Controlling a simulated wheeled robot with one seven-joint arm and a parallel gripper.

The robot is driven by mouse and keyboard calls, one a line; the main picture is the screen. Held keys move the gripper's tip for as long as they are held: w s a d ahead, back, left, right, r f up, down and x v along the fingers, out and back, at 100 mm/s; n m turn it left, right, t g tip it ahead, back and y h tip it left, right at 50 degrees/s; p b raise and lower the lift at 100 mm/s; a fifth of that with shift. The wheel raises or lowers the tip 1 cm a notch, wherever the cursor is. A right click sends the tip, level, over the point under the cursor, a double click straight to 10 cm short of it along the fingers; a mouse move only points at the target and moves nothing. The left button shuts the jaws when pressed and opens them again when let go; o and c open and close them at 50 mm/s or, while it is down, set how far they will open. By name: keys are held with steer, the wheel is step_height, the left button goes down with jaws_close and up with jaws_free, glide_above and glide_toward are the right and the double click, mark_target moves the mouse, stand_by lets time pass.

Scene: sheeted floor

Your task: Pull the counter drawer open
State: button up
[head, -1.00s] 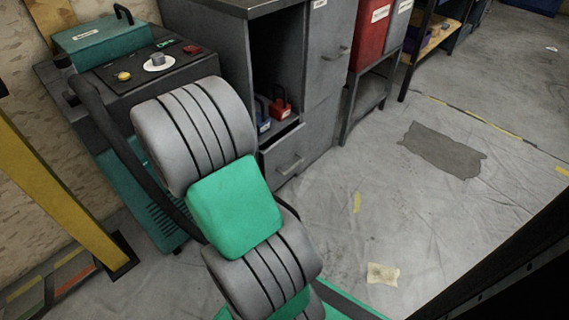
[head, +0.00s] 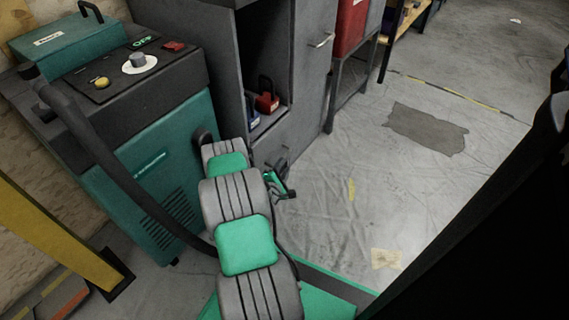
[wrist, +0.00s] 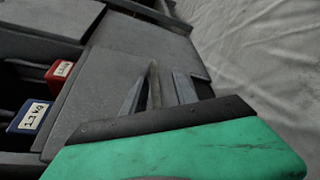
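The grey counter (head: 233,58) stands beyond my arm in the head view. Its drawer front (head: 262,153) is low, under an open niche, and partly hidden by my arm and gripper. In the wrist view the drawer front (wrist: 108,88) fills the middle. My gripper (head: 284,178) is at the drawer front; the wrist view shows its fingers (wrist: 157,92) apart and pointing at it. A thin brownish bar, seemingly the drawer handle (wrist: 154,84), shows between them with gaps on both sides. The drawer looks shut, though its edges are partly hidden.
A red weight (head: 267,102) and a blue weight (head: 251,114) sit in the niche. A teal machine (head: 150,160) with a black hose stands left of my arm. A red bin (head: 351,25) on a stand is to the right. The floor at right is open.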

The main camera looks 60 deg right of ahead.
steer(key=shift+b+x, duration=0.4)
steer(key=shift+x, duration=1.6)
steer(key=shift+a, duration=0.1)
